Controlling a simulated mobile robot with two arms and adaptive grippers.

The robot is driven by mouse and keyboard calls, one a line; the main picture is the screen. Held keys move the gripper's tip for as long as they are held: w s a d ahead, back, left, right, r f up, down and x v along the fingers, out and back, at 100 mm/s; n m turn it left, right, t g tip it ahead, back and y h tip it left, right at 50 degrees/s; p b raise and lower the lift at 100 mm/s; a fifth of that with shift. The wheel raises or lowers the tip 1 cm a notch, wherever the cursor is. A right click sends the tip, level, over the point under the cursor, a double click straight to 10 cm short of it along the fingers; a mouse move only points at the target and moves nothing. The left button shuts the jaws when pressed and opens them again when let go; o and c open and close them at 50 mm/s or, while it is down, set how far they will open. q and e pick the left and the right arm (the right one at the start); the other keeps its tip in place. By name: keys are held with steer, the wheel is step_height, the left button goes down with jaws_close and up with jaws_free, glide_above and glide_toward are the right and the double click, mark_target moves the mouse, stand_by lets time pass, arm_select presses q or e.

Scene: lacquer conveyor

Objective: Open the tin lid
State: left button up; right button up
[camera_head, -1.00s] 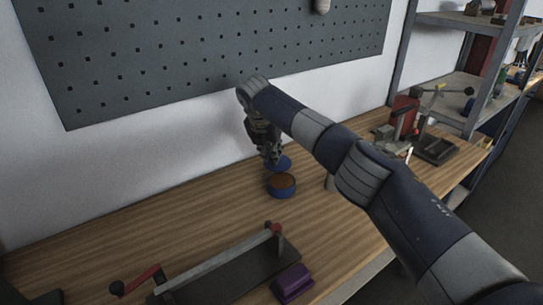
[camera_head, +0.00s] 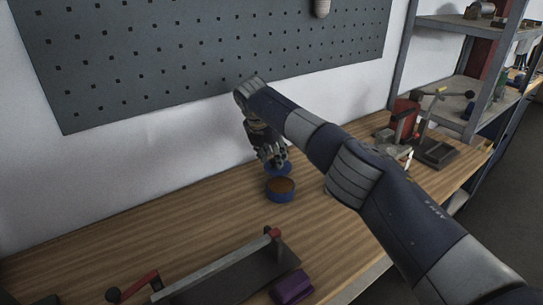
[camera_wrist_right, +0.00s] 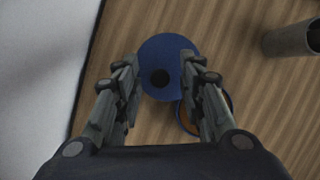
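The tin (camera_head: 281,195) stands on the bench, a blue round can with its brown inside showing. Its blue lid (camera_head: 278,170) is off it, just behind it toward the wall. My right gripper (camera_head: 271,160) is over the lid, fingers pointing down. In the right wrist view the lid (camera_wrist_right: 158,50) is a blue disc with a dark round knob between my spread, empty-looking fingers (camera_wrist_right: 159,62). The tin (camera_wrist_right: 181,112) shows there partly, hidden behind one finger. Whether a fingertip touches the lid is unclear. My left gripper is not in view.
A long metal tool with a red-and-black handle (camera_head: 140,287) and a purple block (camera_head: 292,287) lie at the front. A red device (camera_head: 403,117) stands at the right, near shelves. A pegboard (camera_head: 200,50) hangs on the wall behind. The wood left of the tin is clear.

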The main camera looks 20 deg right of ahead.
steer(key=shift+a, duration=0.1)
steer(key=v, duration=1.1)
steer(key=shift+r, duration=0.35)
steer(key=shift+s+r, duration=0.1)
